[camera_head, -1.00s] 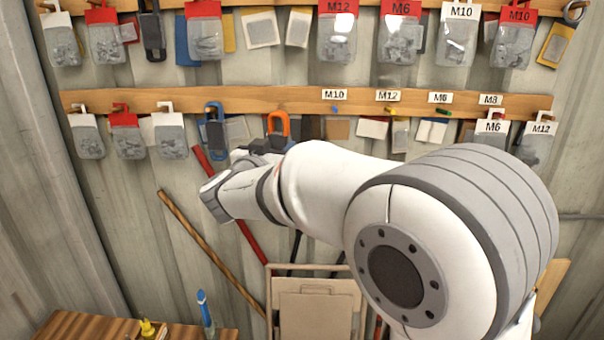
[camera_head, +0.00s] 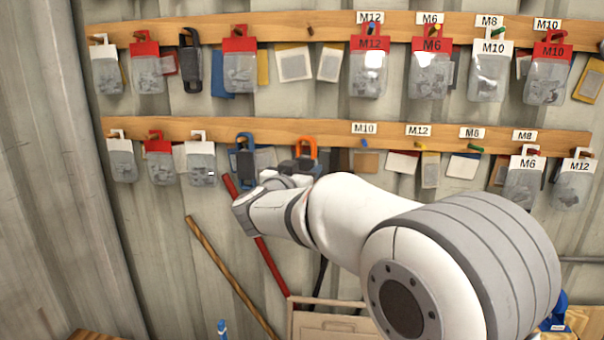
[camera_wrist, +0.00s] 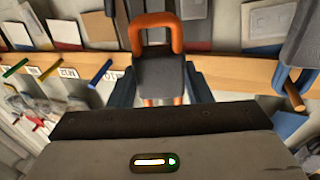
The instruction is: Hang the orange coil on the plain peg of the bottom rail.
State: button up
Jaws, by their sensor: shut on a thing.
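The orange coil (camera_head: 305,147) is an orange loop with a dark grey wrap, upright in front of the bottom rail (camera_head: 345,130). In the wrist view, the coil (camera_wrist: 157,22) stands between the two fingers of my gripper (camera_wrist: 160,84), which is shut on its grey wrapped part. In the head view, my gripper (camera_head: 292,178) is below the loop, partly hidden by my own arm. I see no bare plain peg on the bottom rail; the stretch behind the coil is hidden. I cannot tell whether the coil touches the rail.
A blue coil (camera_head: 243,168) hangs just left of the orange one; in the wrist view, a plain wooden peg (camera_wrist: 294,96) pokes through its loop. Coloured pegs, including a blue one (camera_head: 363,144), stand to the right. Several bags hang on both rails. A plain peg (camera_head: 310,58) shows on the top rail.

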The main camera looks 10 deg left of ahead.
jog(key=shift+w+f, duration=0.15)
jog(key=shift+w, duration=2.2)
jog(key=shift+w+f+p, duration=0.2)
jog(key=shift+w+p, duration=0.45)
jog(key=shift+p, duration=0.1)
jog(key=o, duration=1.1)
jog(key=shift+f, duration=0.1)
jog(key=shift+s, duration=0.1)
